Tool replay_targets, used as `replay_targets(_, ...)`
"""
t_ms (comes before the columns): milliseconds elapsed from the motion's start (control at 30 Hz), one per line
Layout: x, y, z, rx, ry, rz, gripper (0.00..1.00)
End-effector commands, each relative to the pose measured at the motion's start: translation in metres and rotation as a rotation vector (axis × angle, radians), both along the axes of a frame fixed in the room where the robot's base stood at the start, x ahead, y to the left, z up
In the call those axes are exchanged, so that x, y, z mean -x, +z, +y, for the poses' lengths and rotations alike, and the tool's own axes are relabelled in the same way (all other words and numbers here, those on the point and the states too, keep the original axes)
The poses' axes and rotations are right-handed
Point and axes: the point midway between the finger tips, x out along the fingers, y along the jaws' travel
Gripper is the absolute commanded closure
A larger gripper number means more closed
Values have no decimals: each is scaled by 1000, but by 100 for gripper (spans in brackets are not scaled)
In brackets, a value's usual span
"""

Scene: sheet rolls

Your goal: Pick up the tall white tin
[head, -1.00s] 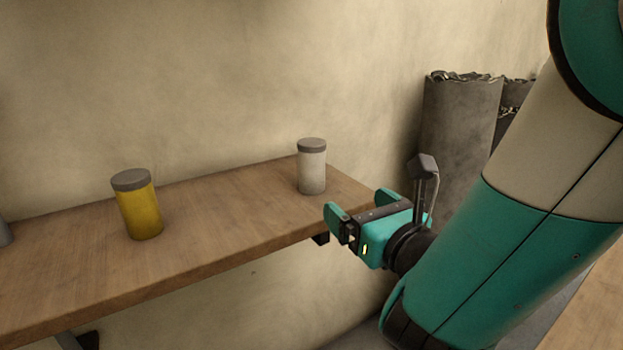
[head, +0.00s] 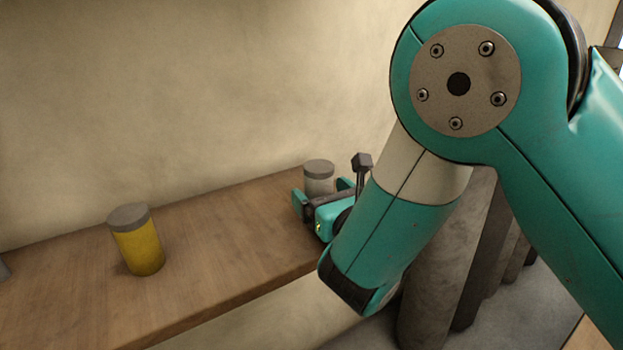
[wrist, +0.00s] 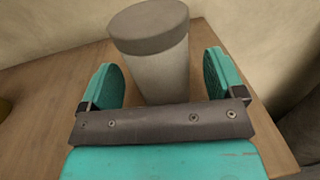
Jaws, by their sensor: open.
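The tall white tin (head: 318,184) with a grey lid stands upright near the right end of the wooden shelf, partly hidden behind my gripper in the head view. In the wrist view the tin (wrist: 158,76) stands straight ahead, its lower part between or just beyond the two teal fingers. My gripper (head: 322,191) is open, with a finger on each side of the tin. In the wrist view the gripper (wrist: 165,82) shows a gap between each finger and the tin. The tin's base is hidden by the palm.
A yellow tin (head: 139,246) with a grey lid stands on the wooden shelf (head: 215,240) to the left, well apart. The wall (head: 200,90) rises behind the shelf. Grey rolls (head: 440,280) stand on the floor to the right, behind my arm.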

Motion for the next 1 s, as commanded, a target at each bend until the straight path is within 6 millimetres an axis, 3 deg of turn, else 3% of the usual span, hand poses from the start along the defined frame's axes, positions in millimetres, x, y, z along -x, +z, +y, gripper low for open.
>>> replay_targets(333, -8, 0, 2, 0, -11, 1, 12)
replay_targets(600, -8, 0, 2, 0, -10, 0, 74)
replay_targets(1000, -8, 10, 2, -1, -10, -2, 76)
